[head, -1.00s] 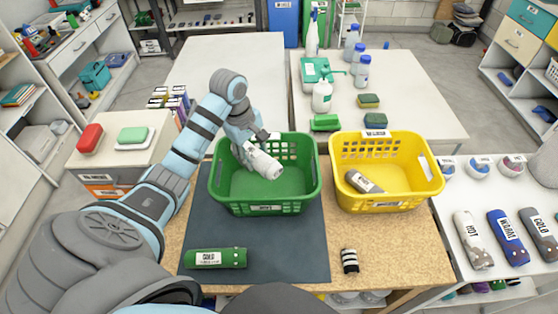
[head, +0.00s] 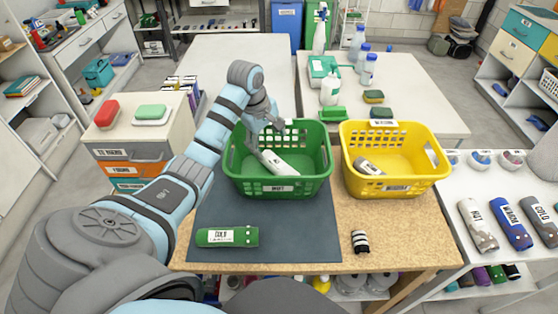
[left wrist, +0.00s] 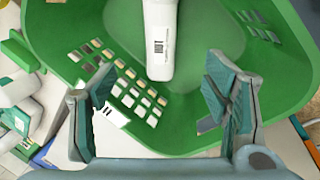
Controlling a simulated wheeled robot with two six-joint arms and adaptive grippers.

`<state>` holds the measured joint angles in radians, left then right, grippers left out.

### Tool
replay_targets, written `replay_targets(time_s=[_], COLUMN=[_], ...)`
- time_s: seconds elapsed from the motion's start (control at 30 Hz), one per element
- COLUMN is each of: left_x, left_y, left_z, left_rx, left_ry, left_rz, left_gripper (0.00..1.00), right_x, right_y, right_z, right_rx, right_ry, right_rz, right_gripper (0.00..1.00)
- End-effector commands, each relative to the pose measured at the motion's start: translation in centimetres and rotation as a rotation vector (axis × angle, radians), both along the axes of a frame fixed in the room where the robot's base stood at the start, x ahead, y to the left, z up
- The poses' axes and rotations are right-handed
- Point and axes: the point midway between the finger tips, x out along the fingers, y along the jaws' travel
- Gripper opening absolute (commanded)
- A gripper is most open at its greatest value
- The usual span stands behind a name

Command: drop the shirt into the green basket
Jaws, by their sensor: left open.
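The shirt, a rolled white cloth bundle (head: 279,164), lies tilted inside the green basket (head: 308,186), against its floor and left side. My left gripper (head: 266,136) is over the back left of this basket, its fingers apart and clear of the bundle. In the left wrist view the white roll (left wrist: 160,45) with a barcode label lies in the basket (left wrist: 60,25), beyond the open fingers (left wrist: 158,85). My right gripper is not in view.
A yellow basket (head: 396,186) holding a grey roll (head: 369,166) stands to the right. Bottles stand on the table behind.

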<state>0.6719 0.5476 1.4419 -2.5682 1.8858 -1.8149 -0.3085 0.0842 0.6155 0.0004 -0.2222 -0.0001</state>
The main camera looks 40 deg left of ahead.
Motion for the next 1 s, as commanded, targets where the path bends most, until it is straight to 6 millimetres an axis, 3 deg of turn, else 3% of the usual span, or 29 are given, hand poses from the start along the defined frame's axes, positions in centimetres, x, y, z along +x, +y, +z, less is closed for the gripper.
replay_targets(time_s=[0.2, 0.4, 0.53, 0.7, 1.0], left_x=[-1.1, -8.3, -11.2, -12.7, -12.9], left_y=[0.3, 1.9, 2.3, 2.5, 2.4], left_z=[3.3, 3.0, 2.9, 3.0, 3.0], left_rx=[0.004, 0.017, 0.012, 0.006, -0.001], left_ry=[-0.01, 0.001, 0.002, -0.004, -0.005], left_rz=[0.0, -0.001, -0.001, -0.001, -0.001], left_gripper=[0.69, 0.69, 0.69, 0.69, 0.69], right_x=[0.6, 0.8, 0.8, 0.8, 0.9], right_y=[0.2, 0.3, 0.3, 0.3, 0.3], right_z=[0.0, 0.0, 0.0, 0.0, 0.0], right_rx=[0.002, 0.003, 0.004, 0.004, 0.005], right_ry=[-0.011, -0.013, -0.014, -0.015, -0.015], right_rz=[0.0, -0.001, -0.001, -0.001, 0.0], right_gripper=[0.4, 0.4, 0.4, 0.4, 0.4])
